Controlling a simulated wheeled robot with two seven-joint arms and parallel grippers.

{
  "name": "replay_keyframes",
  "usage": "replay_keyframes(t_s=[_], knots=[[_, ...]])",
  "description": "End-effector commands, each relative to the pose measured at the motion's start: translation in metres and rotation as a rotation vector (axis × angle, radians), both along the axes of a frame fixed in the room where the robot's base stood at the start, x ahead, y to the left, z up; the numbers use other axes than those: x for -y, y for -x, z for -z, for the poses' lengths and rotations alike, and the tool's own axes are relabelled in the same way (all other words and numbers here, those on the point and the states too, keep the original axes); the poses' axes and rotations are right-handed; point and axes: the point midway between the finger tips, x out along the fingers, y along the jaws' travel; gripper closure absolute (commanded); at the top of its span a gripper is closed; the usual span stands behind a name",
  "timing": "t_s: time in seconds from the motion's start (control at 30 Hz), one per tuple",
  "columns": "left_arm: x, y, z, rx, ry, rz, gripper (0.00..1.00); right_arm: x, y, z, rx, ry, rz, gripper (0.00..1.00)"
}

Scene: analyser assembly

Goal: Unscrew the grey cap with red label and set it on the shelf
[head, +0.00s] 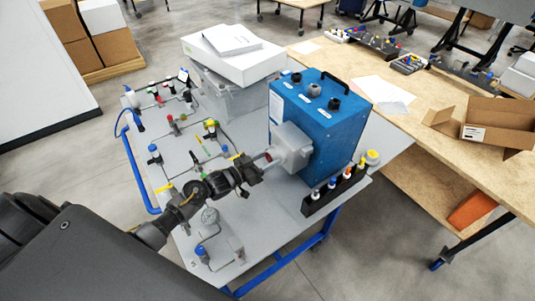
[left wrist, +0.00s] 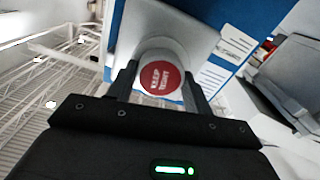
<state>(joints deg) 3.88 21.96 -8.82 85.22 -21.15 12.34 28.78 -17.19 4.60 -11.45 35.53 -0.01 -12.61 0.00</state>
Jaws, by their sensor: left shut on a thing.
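The grey cap (left wrist: 146,58) with its round red label (left wrist: 160,77) faces me in the left wrist view, on the front of a grey housing (head: 291,144) on the side of the blue analyser (head: 318,118). The housing also shows in the left wrist view (left wrist: 180,20). My left gripper (head: 271,155) reaches across the cart to the cap, its two fingers on either side of it, shut on it. The cap appears seated against the housing; its thread is hidden. In the head view the gripper mostly covers the cap. My right gripper is not in view.
The grey cart top (head: 228,205) carries tubing, valves and a gauge (head: 210,216) near my arm. White boxes (head: 222,52) sit behind. A wooden bench (head: 420,95) holds an open carton (head: 490,122).

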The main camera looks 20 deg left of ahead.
Motion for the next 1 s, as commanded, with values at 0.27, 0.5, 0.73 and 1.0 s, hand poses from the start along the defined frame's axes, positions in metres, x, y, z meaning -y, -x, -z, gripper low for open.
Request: replay_keyframes(t_s=[0.27,0.5,0.73,1.0], knots=[[0.0,0.0,-0.004,-0.218,0.366,-0.002,0.79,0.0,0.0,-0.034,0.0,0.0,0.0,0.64],[0.0,0.0,0.002,-0.464,0.79,-0.001,0.79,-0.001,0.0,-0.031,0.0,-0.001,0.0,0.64],[0.0,0.001,0.002,-0.676,1.146,0.0,0.79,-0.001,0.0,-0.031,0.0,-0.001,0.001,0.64],[-0.001,0.001,0.001,-0.707,1.199,0.001,0.73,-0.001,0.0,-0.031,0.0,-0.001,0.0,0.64]])
